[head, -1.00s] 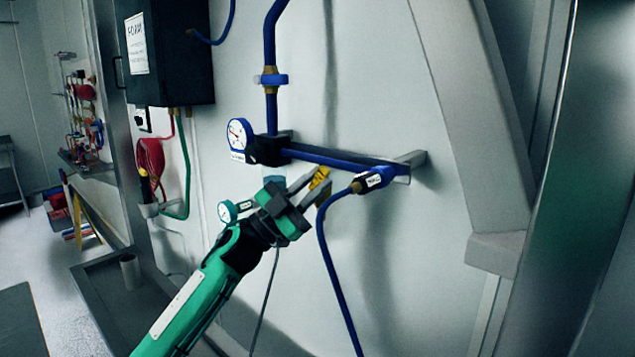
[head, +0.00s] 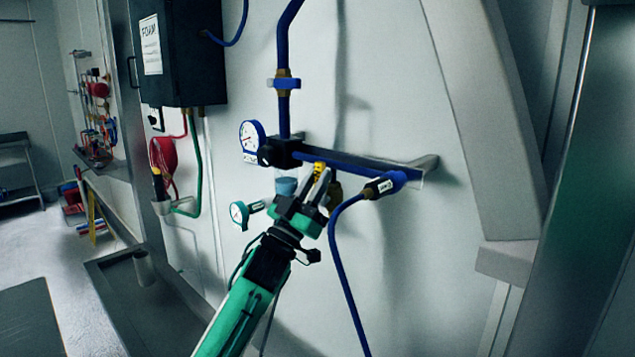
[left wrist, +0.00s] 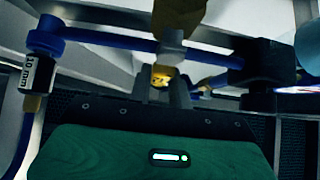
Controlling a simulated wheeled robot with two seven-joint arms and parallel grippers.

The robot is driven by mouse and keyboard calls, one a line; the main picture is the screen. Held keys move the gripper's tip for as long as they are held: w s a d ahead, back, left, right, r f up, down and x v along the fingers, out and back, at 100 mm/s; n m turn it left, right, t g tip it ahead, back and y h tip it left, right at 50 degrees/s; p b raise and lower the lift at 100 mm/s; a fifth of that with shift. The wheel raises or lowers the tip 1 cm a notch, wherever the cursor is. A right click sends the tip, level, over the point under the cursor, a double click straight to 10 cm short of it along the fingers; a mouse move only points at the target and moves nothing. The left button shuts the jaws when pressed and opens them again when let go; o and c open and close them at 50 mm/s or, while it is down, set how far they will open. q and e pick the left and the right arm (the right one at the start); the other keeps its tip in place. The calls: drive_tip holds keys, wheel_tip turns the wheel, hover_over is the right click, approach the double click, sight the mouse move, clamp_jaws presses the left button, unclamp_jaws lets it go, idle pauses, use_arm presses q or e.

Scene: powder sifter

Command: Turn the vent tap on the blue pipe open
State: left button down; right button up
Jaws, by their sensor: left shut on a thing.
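The blue pipe (head: 347,162) runs along the wall on a bracket, and it crosses the upper part of the left wrist view (left wrist: 105,36). The vent tap's small yellow handle (head: 320,168) shows just below the pipe, and in the left wrist view (left wrist: 161,74) it sits between the finger ends. My left gripper (head: 318,181), green with grey fingers, reaches up from below and is shut on this handle. Its fingers also show in the left wrist view (left wrist: 166,92). The fingers partly hide the tap, so I cannot tell its exact angle. My right gripper is not in view.
A white-faced gauge (head: 251,141) and a black block sit left of the tap. A teal gauge (head: 239,213) is beside my left gripper. A black FOAM box (head: 183,50) is upper left.

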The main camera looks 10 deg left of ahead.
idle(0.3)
use_arm(q)
drive_tip(key=c, duration=1.3)
unclamp_jaws()
drive_tip(key=b+v, duration=0.5)
drive_tip(key=v, duration=0.8)
drive_tip(key=shift+s+a+f, duration=0.2)
drive_tip(key=shift+a+f, duration=0.05)
drive_tip(key=shift+f, duration=0.05)
